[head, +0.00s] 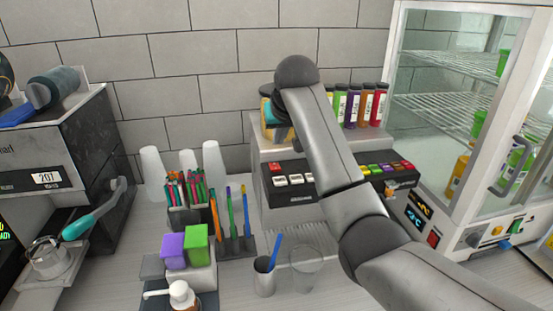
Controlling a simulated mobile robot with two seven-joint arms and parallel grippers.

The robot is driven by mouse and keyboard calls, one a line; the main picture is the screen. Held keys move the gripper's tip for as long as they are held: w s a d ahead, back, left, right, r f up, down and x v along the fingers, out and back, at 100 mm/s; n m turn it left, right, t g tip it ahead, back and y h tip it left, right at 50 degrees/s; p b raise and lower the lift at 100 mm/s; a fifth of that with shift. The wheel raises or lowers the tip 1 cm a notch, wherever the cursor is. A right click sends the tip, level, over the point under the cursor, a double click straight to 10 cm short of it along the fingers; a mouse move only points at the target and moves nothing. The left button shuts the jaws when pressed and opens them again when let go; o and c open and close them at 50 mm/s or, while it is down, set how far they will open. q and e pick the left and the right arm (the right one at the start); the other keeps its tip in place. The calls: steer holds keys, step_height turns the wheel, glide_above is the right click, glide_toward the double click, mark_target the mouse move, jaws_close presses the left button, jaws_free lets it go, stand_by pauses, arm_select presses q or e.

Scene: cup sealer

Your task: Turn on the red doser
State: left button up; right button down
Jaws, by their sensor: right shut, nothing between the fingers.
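A red tube (379,104) with a black cap stands at the right end of a row of coloured tubes on the dispenser. I take it for the red doser. Below the row, a black panel (402,182) carries small coloured buttons, with red ones at its right end; my right arm covers its left part. A second black panel (290,194) to the left has white buttons and a red one. My right gripper (279,119) is shut and empty, mostly hidden behind my arm, above the left panel and left of the tubes. My left gripper is out of view.
A glass-door fridge (455,90) stands at the right. A clear cup (305,268) and a cup with a blue stick (264,276) stand in front of the dispenser. Pens, green and purple boxes, a pump bottle (180,297) and a coffee machine (50,170) are to the left.

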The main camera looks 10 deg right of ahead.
mark_target(275, 166)
steer(key=x, duration=0.4)
steer(key=shift+w+f+p, duration=0.2)
steer(key=shift+f+p, duration=0.1)
steer(key=shift+p, duration=0.05)
step_height(275, 166, down, 3)
steer(key=shift+f+p, duration=0.1)
steer(key=shift+p, duration=0.3)
steer(key=shift+f, duration=0.6)
